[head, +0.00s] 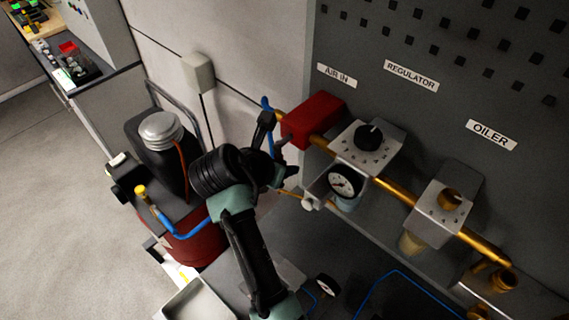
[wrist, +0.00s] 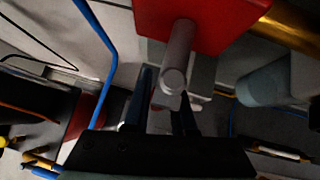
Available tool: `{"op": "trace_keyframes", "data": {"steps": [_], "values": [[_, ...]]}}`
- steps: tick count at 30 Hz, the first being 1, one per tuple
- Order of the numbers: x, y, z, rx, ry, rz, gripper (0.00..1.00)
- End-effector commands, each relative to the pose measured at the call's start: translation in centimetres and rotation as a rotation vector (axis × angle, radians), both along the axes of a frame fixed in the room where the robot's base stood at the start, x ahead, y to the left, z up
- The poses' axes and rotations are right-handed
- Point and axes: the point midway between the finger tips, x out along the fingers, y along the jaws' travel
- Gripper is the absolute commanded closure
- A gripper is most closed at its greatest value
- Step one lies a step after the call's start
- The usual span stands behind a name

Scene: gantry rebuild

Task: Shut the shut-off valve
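The shut-off valve is the red block (head: 314,119) under the AIR IN label, on the brass pipe. In the wrist view its red body (wrist: 200,22) fills the top, and a grey lever (wrist: 178,62) sticks out from it toward the camera. My gripper (head: 270,138) is beside the valve's left end in the head view. In the wrist view its two dark fingers (wrist: 160,112) stand apart, with the lever's end between or just above them. I cannot tell whether a finger touches the lever. The arm hides part of the lever in the head view.
A blue hose (head: 266,104) runs close by the gripper. Right of the valve are the regulator knob (head: 370,137), a gauge (head: 345,183) and the oiler (head: 440,208). A red compressor tank (head: 195,238) with a dark motor stands at the left. The floor farther left is clear.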

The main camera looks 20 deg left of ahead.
Motion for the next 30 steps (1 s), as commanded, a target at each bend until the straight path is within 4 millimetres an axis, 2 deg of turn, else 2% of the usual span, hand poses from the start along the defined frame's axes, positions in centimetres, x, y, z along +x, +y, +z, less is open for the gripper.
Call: {"op": "trace_keyframes", "data": {"steps": [1, 4, 17, 20, 30], "values": [[0.0, -0.1, -0.1, -0.001, 0.002, -0.003, 0.66], [0.0, -0.1, -0.1, 0.000, 0.001, -0.001, 0.49], [-0.6, 0.2, 0.6, 0.004, -0.003, 0.000, 0.49], [-1.6, 0.4, 1.6, 0.006, -0.005, 0.002, 0.49], [-6.7, 1.3, 6.8, 0.004, -0.005, 0.002, 0.49]]}}
